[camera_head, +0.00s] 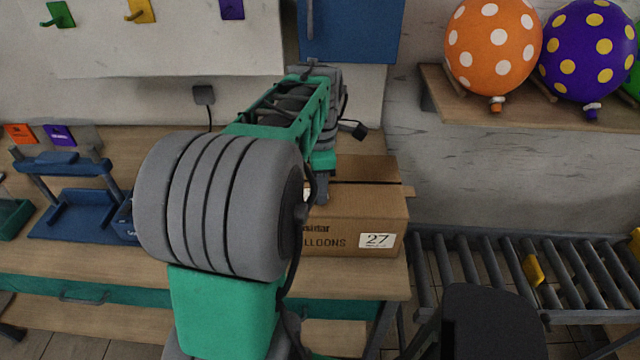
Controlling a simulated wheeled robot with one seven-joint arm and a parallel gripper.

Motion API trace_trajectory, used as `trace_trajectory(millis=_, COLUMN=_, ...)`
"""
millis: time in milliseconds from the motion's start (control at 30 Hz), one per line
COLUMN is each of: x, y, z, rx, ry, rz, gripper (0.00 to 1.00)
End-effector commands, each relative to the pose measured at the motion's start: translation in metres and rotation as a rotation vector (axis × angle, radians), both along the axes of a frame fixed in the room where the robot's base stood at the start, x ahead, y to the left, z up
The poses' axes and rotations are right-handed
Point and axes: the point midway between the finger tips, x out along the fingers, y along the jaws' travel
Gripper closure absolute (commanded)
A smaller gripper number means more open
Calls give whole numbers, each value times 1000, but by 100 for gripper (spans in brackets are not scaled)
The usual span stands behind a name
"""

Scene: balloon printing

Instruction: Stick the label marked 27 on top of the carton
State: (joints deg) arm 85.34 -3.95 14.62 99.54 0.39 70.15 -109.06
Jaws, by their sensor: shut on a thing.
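The brown cardboard carton (353,213) stands on the wooden workbench, right of the middle. Its front reads "BALLOONS", partly hidden by my arm. A white patch marked 27 (377,240) is on the right of its front face. A lighter brown flap or strip shows at its upper right edge. My gripper (322,190) points down at the carton's upper left part, in front of its top. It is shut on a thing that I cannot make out. Whether it touches the carton I cannot tell. No loose label is plain to see.
A blue press-like stand (70,205) is on the bench at left, near orange and purple cards. A roller conveyor (510,270) runs at right. A wall shelf (500,105) bears dotted balloons. A blue cabinet (350,30) hangs above the carton.

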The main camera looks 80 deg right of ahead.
Motion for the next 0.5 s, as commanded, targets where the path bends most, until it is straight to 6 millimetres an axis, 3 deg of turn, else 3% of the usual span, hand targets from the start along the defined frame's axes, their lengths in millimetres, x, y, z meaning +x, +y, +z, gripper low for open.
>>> trace_trajectory(millis=100, x=0, y=0, z=1, rx=0, ry=0, rz=0, gripper=100)
trace_trajectory(millis=133, x=0, y=0, z=1, rx=0, ry=0, rz=0, gripper=67)
trace_trajectory(millis=433, x=0, y=0, z=1, rx=0, ry=0, rz=0, gripper=42)
trace_trajectory(millis=500, x=0, y=0, z=1, rx=0, ry=0, rz=0, gripper=42)
